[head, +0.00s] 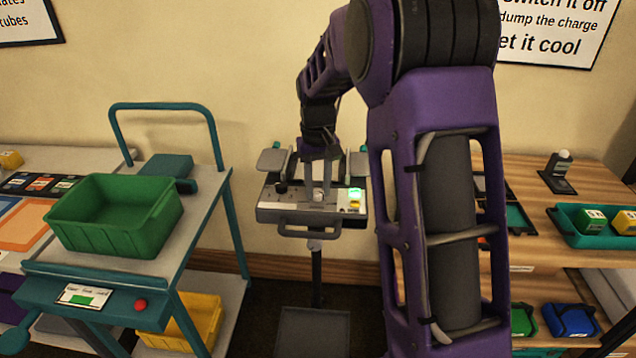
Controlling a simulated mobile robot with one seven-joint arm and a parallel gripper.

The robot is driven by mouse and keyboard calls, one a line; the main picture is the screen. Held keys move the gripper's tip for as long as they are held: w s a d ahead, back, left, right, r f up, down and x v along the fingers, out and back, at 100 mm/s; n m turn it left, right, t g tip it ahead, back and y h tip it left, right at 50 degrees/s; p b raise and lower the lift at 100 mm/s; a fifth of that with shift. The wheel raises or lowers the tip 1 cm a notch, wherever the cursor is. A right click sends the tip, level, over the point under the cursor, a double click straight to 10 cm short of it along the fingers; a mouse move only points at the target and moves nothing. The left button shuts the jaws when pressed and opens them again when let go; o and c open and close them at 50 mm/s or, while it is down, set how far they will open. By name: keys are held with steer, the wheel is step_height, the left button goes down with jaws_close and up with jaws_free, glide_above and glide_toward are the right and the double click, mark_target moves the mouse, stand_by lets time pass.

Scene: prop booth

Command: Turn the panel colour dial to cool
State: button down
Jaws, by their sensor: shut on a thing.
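A grey control panel (290,213) stands on a thin post in the middle of the head view. My gripper (318,194) points down at the panel's top face, its fingers shut on a small dial there. The fingers mostly hide the dial, and I cannot read its marks or which setting it points to. A black knob (281,188) stands to the left of the fingers. A lit green lamp (356,192) and a small yellow one (354,204) are at the panel's right side.
A teal cart (190,240) with a green bin (115,218) stands close on the left. A wooden shelf unit (535,185) with a teal tray (575,226) is on the right. My arm covers the space between panel and shelf. A grey handle (309,233) fronts the panel.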

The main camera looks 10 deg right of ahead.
mark_target(318, 191)
steer(key=shift+n, duration=0.5)
steer(key=c, duration=0.6)
jaws_free()
steer(key=shift+r, duration=0.15)
step_height(318, 191, up, 17)
steer(key=shift+r+p, duration=0.1)
steer(key=shift+p, duration=1.05)
